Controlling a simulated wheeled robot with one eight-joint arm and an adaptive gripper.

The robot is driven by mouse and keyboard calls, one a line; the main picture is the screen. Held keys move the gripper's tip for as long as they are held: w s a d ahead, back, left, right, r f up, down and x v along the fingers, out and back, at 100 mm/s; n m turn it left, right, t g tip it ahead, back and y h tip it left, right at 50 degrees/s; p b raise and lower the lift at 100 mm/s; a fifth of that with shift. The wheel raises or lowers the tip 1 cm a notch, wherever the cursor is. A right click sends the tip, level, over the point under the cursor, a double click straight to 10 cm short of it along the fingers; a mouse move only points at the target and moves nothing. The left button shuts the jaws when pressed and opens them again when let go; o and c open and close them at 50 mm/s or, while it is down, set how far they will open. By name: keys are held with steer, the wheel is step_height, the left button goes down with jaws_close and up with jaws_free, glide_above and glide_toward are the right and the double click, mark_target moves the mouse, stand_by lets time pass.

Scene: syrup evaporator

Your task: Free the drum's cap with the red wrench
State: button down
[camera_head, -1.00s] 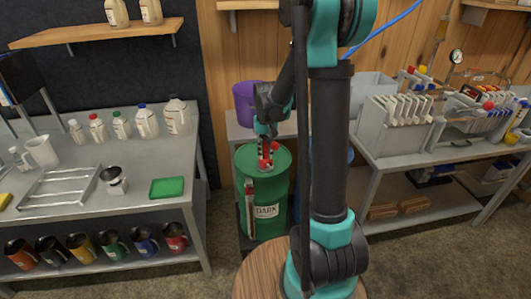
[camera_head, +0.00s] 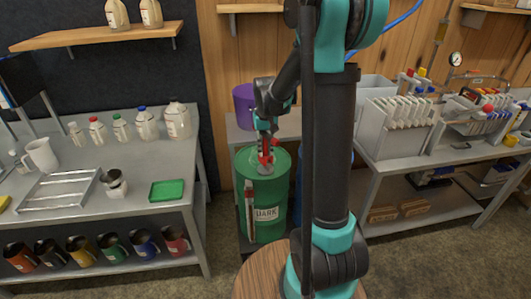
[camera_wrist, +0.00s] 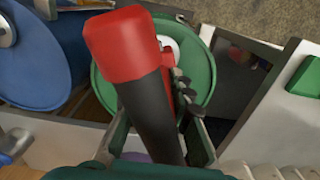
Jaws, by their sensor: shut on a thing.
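My gripper (camera_head: 264,140) is above the drum's top, fingers down. It is shut on the red wrench (camera_head: 265,157), whose lower end is at the drum's top. In the wrist view, the wrench (camera_wrist: 122,45) shows a red end and a black grip between the fingers of my gripper (camera_wrist: 155,135). A pale round part, perhaps the cap (camera_wrist: 170,45), shows partly behind the wrench on the drum's green top (camera_wrist: 205,75). The wrench hides whether its head engages the cap.
A purple pot (camera_head: 243,100) stands behind the drum. A blue drum (camera_wrist: 40,60) is close beside the green one. The left bench (camera_head: 130,205) holds bottles and a green tray (camera_head: 167,190). The right bench (camera_head: 400,160) holds racks.

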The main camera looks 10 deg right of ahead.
steer(key=shift+r, duration=1.6)
